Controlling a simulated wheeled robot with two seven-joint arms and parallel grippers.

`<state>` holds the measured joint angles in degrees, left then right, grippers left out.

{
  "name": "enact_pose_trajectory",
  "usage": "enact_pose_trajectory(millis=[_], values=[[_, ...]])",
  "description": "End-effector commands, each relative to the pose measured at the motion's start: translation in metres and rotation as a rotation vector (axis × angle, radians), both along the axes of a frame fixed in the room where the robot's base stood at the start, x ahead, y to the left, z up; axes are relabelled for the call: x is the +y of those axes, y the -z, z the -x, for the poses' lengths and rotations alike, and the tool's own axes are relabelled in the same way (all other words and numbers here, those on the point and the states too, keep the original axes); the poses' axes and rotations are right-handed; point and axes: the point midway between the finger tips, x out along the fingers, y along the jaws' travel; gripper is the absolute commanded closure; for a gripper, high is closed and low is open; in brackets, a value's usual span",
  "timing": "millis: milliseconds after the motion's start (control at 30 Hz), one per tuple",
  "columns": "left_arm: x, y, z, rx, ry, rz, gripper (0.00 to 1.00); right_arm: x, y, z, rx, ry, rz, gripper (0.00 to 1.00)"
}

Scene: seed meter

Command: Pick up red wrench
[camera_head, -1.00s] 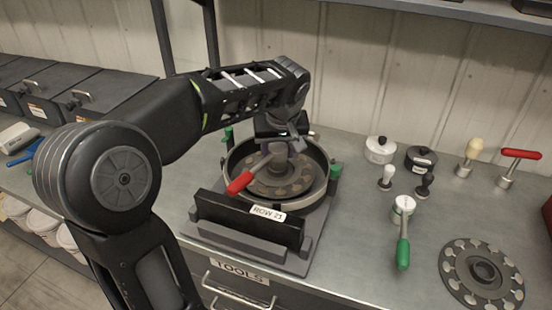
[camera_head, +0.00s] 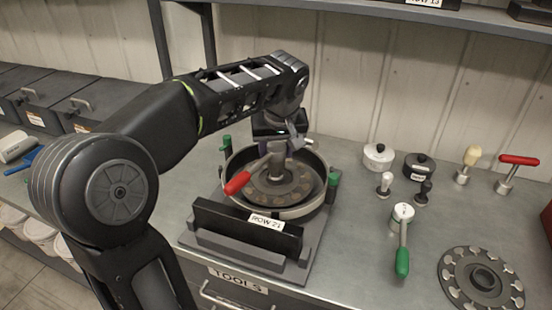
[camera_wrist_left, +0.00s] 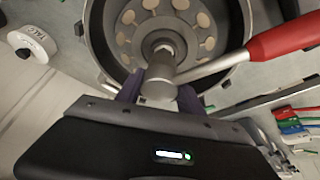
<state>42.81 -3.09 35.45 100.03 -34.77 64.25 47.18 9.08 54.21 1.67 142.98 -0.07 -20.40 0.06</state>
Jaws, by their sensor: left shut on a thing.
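The red wrench has a red handle (camera_head: 237,183) and a grey metal shaft and head. My left gripper (camera_head: 274,149) is shut on its head, over the middle of the round seed meter housing (camera_head: 230,170). In the left wrist view the purple-grey fingers (camera_wrist_left: 160,92) hold the cylindrical head from both sides, and the red handle (camera_wrist_left: 285,38) points up right. The head is close to the hub (camera_wrist_left: 158,45) in the plate's centre; I cannot tell whether they touch. My right gripper is not in view.
White and black knobbed pieces and a red T-handle tool (camera_head: 519,160) stand behind. A dark ROW 21 panel (camera_head: 235,222) fronts the housing.

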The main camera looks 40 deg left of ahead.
Motion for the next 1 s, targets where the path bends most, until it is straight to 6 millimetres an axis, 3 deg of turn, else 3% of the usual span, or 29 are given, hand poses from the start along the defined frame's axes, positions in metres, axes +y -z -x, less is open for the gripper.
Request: enact_pose_trajectory(millis=[200,400,1000], values=[[0.0,-0.045,-0.002,-0.008,0.002,-0.003,1.0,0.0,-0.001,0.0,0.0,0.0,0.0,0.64],[0.0,-0.071,-0.001,-0.005,0.001,-0.003,1.0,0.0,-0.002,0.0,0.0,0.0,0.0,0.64],[0.001,-0.075,-0.001,-0.003,0.0,-0.004,1.0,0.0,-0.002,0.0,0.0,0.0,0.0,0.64]])
